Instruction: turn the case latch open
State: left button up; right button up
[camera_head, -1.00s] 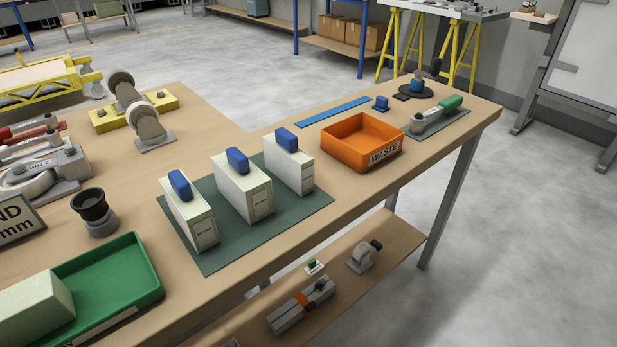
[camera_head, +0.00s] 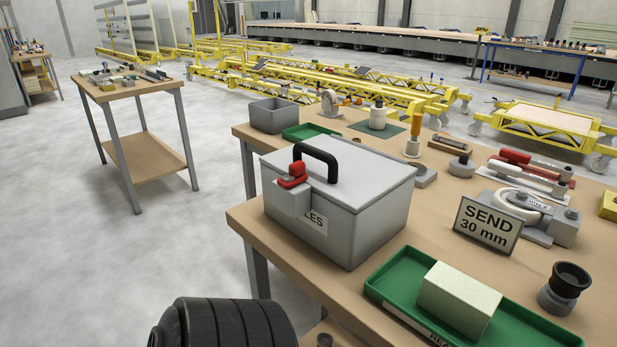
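A grey case (camera_head: 361,211) with a closed light grey lid (camera_head: 366,170) stands on the wooden bench. A black handle (camera_head: 316,157) arches up from the lid. A red latch (camera_head: 292,176) sits at the top of a grey block on the case's front left side. A white label, partly hidden by that block, shows the letters "LES". Neither of my grippers is in view. A dark ribbed part at the bottom edge appears to be part of my own body.
A green tray (camera_head: 396,300) holding a pale block (camera_head: 459,299) lies right of the case. A sign (camera_head: 486,226) reading "SEND 30 mm" stands behind it. A grey bin (camera_head: 274,116) is behind the case. Open floor lies left, before a small table (camera_head: 131,91).

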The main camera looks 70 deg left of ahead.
aim_at(297, 175)
jog(key=u, duration=1.95)
